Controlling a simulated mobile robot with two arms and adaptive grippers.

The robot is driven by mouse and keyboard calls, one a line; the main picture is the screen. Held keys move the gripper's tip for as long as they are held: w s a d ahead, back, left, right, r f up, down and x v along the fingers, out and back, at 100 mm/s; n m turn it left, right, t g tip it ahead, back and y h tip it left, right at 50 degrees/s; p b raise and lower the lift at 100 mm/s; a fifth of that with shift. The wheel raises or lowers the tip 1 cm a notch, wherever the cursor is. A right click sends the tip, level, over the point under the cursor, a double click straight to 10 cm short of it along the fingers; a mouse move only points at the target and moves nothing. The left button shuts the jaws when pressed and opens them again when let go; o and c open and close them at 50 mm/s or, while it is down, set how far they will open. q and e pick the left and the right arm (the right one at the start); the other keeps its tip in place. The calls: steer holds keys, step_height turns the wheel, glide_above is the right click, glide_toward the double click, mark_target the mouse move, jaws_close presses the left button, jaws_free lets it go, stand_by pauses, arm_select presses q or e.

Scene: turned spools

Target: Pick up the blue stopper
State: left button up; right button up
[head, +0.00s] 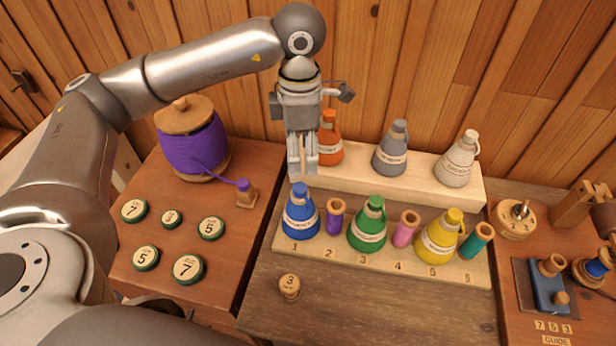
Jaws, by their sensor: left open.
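The blue stopper (299,190) sits in the neck of the blue bottle (300,220), which stands at position 1 at the left end of the front wooden rack (385,262). My left gripper (303,170) hangs pointing down just above the blue stopper. Its two fingers are a little apart, with nothing seen between them. The fingertips overlap the area just over the stopper, and I cannot tell whether they touch it. My right gripper is not in view.
Orange (330,140), grey (391,150) and white (457,160) bottles stand on the raised back step. A purple spool (338,212) and green bottle (368,228) stand right of the blue bottle. A wooden disc marked 3 (289,287) lies in front. Bare table is front right.

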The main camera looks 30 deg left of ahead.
mark_target(299, 187)
arm_select(q)
steer(key=f, duration=0.2)
steer(key=s+f, duration=0.1)
steer(key=f, duration=0.1)
steer(key=shift+s+p, duration=0.2)
steer(key=shift+p, duration=0.15)
steer(key=shift+w+f, duration=0.15)
steer(key=shift+f, duration=0.1)
steer(key=f+p, duration=0.1)
steer(key=f, duration=0.1)
steer(key=f+p, duration=0.1)
steer(key=f, duration=0.1)
steer(key=shift+w+a+f, duration=0.2)
steer(key=shift+f, duration=0.2)
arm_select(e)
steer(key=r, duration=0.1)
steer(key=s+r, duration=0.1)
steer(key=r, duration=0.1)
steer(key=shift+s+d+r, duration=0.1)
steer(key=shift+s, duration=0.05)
arm_select(q)
steer(key=c, duration=0.8)
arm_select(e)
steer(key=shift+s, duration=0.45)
